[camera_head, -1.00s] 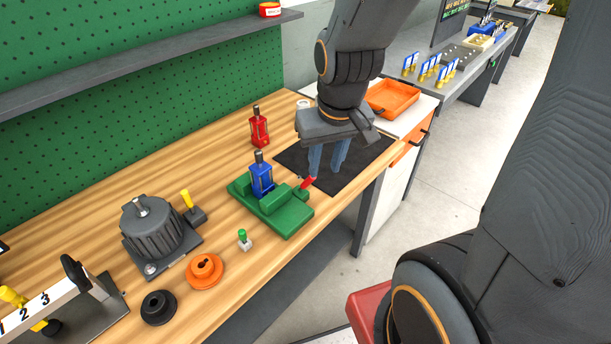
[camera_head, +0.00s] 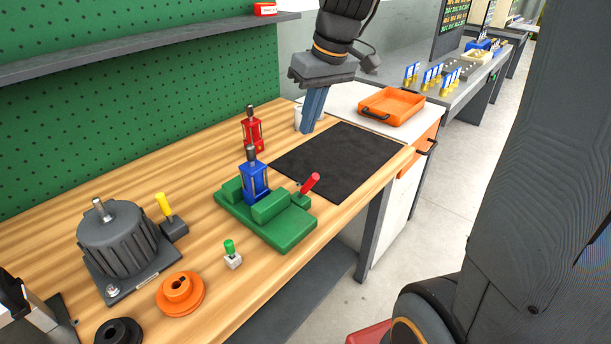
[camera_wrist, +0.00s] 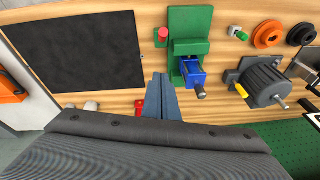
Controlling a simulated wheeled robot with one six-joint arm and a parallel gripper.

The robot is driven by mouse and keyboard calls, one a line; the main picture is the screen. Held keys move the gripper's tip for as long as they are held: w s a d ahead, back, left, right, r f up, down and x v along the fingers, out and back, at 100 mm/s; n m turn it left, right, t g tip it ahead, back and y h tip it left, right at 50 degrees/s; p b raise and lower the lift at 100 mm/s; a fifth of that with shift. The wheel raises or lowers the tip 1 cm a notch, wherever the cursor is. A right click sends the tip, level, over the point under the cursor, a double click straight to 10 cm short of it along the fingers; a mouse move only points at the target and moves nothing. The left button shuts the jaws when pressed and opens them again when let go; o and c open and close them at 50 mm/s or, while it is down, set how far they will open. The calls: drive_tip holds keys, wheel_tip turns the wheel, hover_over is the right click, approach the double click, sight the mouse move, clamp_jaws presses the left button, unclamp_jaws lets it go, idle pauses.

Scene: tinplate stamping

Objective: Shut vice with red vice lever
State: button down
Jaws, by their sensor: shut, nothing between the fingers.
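The green vice (camera_head: 284,236) lies on the wooden bench, and a blue part (camera_head: 255,183) with a dark top stands upright between its jaws. Any gap at the jaws is too small to tell. The red vice lever (camera_head: 310,184) points up and to the right at the vice's right end. In the wrist view I see the vice (camera_wrist: 189,18), the lever (camera_wrist: 163,34) and the blue part (camera_wrist: 193,72). My gripper (camera_head: 309,129) is shut and empty, raised beyond the vice near the black mat's far edge. Its fingers (camera_wrist: 159,78) are apart from the lever.
A similar red part (camera_head: 253,133) stands behind the vice. A black mat (camera_head: 338,162) lies clear to its right. A motor (camera_head: 118,240), yellow-handled block (camera_head: 173,228), green-topped piece (camera_head: 232,256) and orange disc (camera_head: 181,294) lie left. An orange tray (camera_head: 392,107) sits beyond the bench.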

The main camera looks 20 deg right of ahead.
drive_tip(key=shift+w, duration=0.15)
drive_tip(key=shift+f, duration=0.1)
drive_tip(key=p, duration=0.2)
hover_over(307, 186)
drive_tip(key=w, duration=0.5)
wheel_tip(307, 186, down, 9)
drive_tip(key=shift+s+d+f+p, duration=0.1)
drive_tip(key=shift+s+f+p, duration=0.1)
drive_tip(key=shift+s+f, duration=0.35)
drive_tip(key=shift+s+d+f+p, duration=0.1)
drive_tip(key=shift+s+f+p, duration=0.15)
drive_tip(key=shift+s, duration=0.45)
drive_tip(key=shift+s+d+f, duration=0.1)
drive_tip(key=shift+s+f, duration=0.2)
drive_tip(key=shift+f, duration=0.05)
drive_tip(key=shift+f+b, duration=0.15)
drive_tip(key=shift+b, duration=0.55)
